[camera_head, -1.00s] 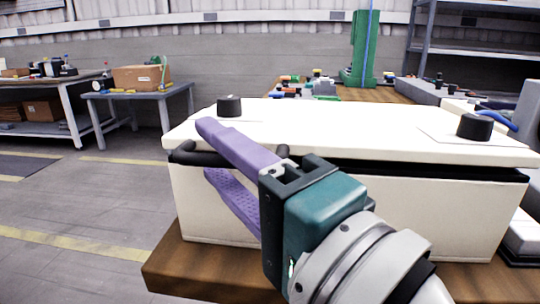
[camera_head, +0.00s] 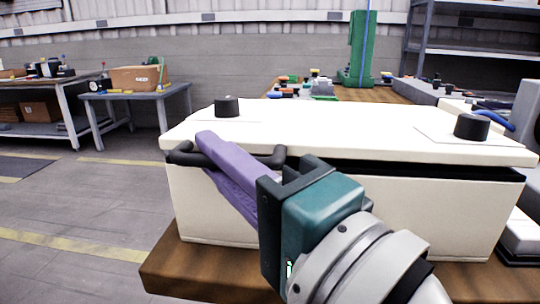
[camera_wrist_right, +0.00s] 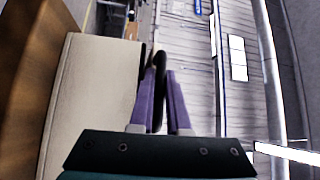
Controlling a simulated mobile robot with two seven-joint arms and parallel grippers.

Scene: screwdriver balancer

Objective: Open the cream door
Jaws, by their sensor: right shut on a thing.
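The cream door (camera_head: 330,125) is the flat lid-like top of a cream box (camera_head: 430,215) in the head view. A dark gap runs below its right front edge. A black bar handle (camera_head: 184,155) sticks out at the left of its front. My right gripper (camera_head: 212,152), with purple fingers, is closed around this handle. In the right wrist view the black handle (camera_wrist_right: 159,70) lies between the purple fingers (camera_wrist_right: 160,100). The fingers cover the handle's middle in the head view. My left gripper is not in view.
Black knobs (camera_head: 228,106) (camera_head: 472,126) stand on the cream top. The box sits on a brown wooden table (camera_head: 195,265). A green post (camera_head: 359,50) and small parts stand behind it. A grey table (camera_head: 140,95) with a cardboard box is at the left, with open floor before it.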

